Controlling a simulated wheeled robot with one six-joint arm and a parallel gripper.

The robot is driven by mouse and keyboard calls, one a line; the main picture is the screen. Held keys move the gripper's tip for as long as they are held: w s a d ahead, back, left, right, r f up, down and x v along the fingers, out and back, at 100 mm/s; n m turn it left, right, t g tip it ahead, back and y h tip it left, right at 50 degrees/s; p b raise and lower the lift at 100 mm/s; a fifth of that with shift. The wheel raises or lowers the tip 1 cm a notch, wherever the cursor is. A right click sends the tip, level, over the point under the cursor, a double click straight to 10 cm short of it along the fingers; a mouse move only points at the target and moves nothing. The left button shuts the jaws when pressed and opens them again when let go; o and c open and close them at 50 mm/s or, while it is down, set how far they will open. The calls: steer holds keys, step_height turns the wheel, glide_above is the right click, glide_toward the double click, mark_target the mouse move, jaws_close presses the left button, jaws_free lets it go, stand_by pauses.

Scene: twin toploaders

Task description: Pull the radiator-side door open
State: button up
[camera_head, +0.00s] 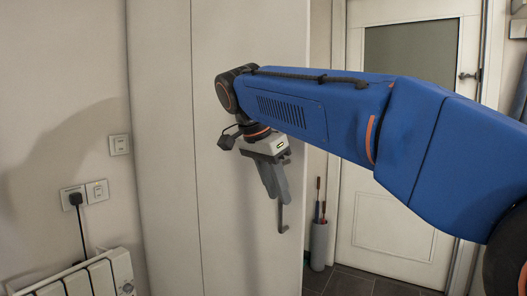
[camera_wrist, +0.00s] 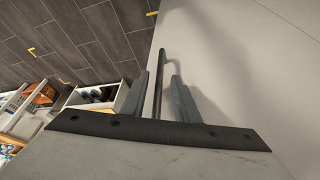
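The radiator-side door (camera_head: 225,100) is a tall, plain white panel, the right one of two panels beside the radiator. It looks shut or nearly so; I cannot tell exactly. Its grey bar handle (camera_head: 283,217) stands upright near the panel's right edge. My gripper (camera_head: 276,197) points down at the handle, and its fingers hide the handle's upper part. In the wrist view, the dark handle bar (camera_wrist: 158,84) runs between the fingers of my gripper (camera_wrist: 161,76), with a small gap on each side. The fingers are open around the bar; the pale door face (camera_wrist: 235,50) is to the right.
A white radiator (camera_head: 95,275) stands at lower left, below a socket with a black plug (camera_head: 75,198). A second door (camera_head: 410,150) with a glass pane is at back right. A grey holder (camera_head: 319,245) stands between them. Dark tiled floor (camera_wrist: 85,40) is clear nearby.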

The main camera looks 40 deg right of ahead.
steer(key=v, duration=1.4)
steer(key=shift+r, duration=0.1)
steer(key=s+a+f+n+t+y, duration=0.1)
steer(key=f+n, duration=0.4)
steer(key=f, duration=0.9)
steer(key=s+a+f+n+t+y, duration=0.2)
steer(key=s+f+n, duration=0.3)
steer(key=f, duration=0.9)
steer(key=s+a+f+n+t+y, duration=0.1)
steer(key=f+n, duration=0.6)
steer(key=f, duration=0.7)
steer(key=s+a, duration=0.1)
steer(key=s, duration=0.1)
steer(key=shift+s+a+t+y, duration=0.3)
steer(key=shift+s, duration=0.1)
steer(key=shift+r, duration=0.1)
